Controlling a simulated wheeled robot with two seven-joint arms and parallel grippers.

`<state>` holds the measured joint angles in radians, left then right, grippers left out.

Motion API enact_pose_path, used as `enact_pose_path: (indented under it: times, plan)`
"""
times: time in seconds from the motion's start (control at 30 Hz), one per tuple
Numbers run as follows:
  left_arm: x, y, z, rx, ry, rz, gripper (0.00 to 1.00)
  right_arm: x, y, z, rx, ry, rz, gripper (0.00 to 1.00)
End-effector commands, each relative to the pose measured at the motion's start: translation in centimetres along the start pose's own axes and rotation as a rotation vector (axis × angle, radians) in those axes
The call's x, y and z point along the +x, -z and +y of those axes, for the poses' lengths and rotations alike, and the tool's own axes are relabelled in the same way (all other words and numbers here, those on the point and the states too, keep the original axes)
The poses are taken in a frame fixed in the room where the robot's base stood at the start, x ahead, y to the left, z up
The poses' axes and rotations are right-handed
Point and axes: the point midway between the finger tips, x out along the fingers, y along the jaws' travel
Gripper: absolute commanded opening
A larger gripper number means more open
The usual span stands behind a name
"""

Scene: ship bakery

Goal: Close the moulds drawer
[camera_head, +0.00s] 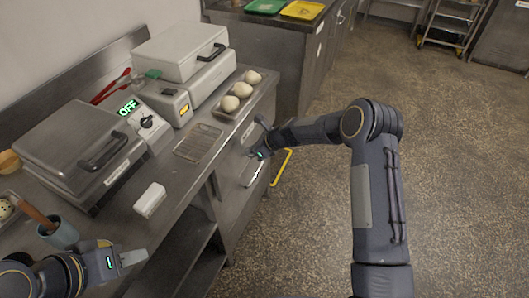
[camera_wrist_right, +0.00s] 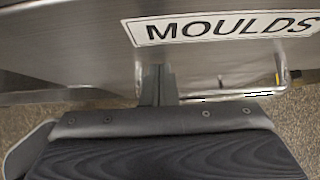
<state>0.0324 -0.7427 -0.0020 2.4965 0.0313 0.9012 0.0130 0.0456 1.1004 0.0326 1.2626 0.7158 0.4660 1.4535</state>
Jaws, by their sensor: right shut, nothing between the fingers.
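The moulds drawer's steel front (camera_wrist_right: 60,50) fills the upper part of the right wrist view, with a white "MOULDS" label (camera_wrist_right: 225,24). In the head view, the drawer front (camera_head: 245,187) is on the counter's aisle side. How far it stands out is hard to tell. My right gripper (camera_wrist_right: 157,85) is shut and empty, with its fingers at the drawer front just below the label. Whether they touch it is unclear. In the head view, my right gripper (camera_head: 258,153) is partly hidden. My left gripper (camera_head: 130,258) is over the near counter edge; its jaw opening is not clear.
A yellow bar (camera_head: 282,168) shows beside the drawer. The aisle floor (camera_head: 300,230) is clear.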

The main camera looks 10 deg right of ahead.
Motion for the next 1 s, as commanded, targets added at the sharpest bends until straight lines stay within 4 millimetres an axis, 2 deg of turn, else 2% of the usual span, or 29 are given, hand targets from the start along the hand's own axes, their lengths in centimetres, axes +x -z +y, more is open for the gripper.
enact_pose_path:
  times: [0.1, 0.3, 0.77, 0.87, 1.0]
  plan:
    - [-0.2, 0.1, 0.1, 0.000, 0.000, 0.000, 0.36, 0.8, -0.9, 0.0, -0.002, -0.001, 0.000, 0.00]
    - [-0.4, 0.2, 0.2, 0.000, 0.000, 0.000, 0.36, 1.5, -1.6, 0.0, 0.000, 0.000, 0.000, 0.00]
    - [-0.3, 0.2, 0.2, 0.000, 0.000, 0.000, 0.36, 1.8, -2.1, 0.0, -0.001, 0.002, -0.007, 0.00]
    - [-0.5, 0.3, 0.2, 0.000, 0.000, 0.000, 0.36, 1.5, -2.3, 0.0, -0.002, 0.002, -0.008, 0.00]
    - [-1.4, 0.7, 0.6, 0.000, 0.000, 0.000, 0.36, -0.2, -2.7, -0.4, -0.002, 0.003, -0.009, 0.00]
